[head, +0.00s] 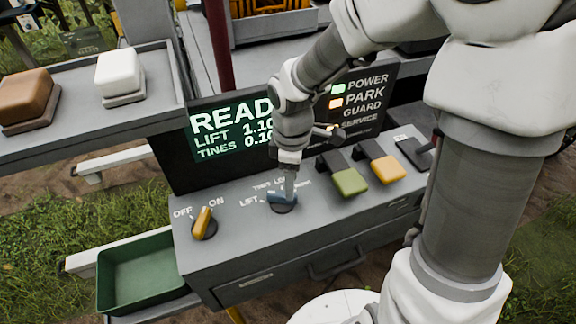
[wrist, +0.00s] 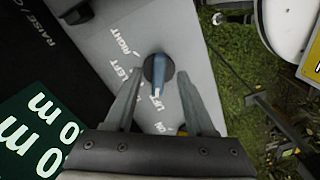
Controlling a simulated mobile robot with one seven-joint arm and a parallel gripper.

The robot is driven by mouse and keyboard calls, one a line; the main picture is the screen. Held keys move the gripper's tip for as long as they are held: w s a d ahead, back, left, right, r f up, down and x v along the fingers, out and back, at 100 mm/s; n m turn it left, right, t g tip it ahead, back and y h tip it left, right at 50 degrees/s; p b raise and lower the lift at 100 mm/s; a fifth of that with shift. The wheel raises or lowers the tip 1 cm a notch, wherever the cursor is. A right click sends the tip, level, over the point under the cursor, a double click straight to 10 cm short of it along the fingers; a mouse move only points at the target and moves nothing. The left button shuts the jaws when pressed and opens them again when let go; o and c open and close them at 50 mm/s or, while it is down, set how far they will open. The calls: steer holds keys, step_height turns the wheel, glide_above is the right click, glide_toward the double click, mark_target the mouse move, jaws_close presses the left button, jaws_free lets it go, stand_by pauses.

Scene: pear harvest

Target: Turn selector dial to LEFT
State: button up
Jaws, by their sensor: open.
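The selector dial (head: 283,199) is a blue handle on a dark round base, on the grey console top. In the wrist view the blue handle (wrist: 158,88) points toward the LIFT label (wrist: 156,102). The LEFT label (wrist: 130,80) and RIGHT label (wrist: 129,44) are also readable there. My gripper (head: 288,188) is pointed down at the dial. In the wrist view my gripper (wrist: 158,73) is open, with one finger on each side of the dial and visible gaps between. In the head view it partly hides the dial and its labels.
An orange OFF/ON switch (head: 203,223) stands left of the dial. A green paddle (head: 349,182) and a yellow paddle (head: 387,169) stand to its right. The display screen (head: 228,130) reads READY-like text, partly hidden by my arm. A green tray (head: 147,270) is at lower left.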

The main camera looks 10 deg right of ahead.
mark_target(282, 199)
step_height(282, 199, down, 5)
steer(key=shift+f, duration=0.15)
jaws_close()
stand_by(0.4)
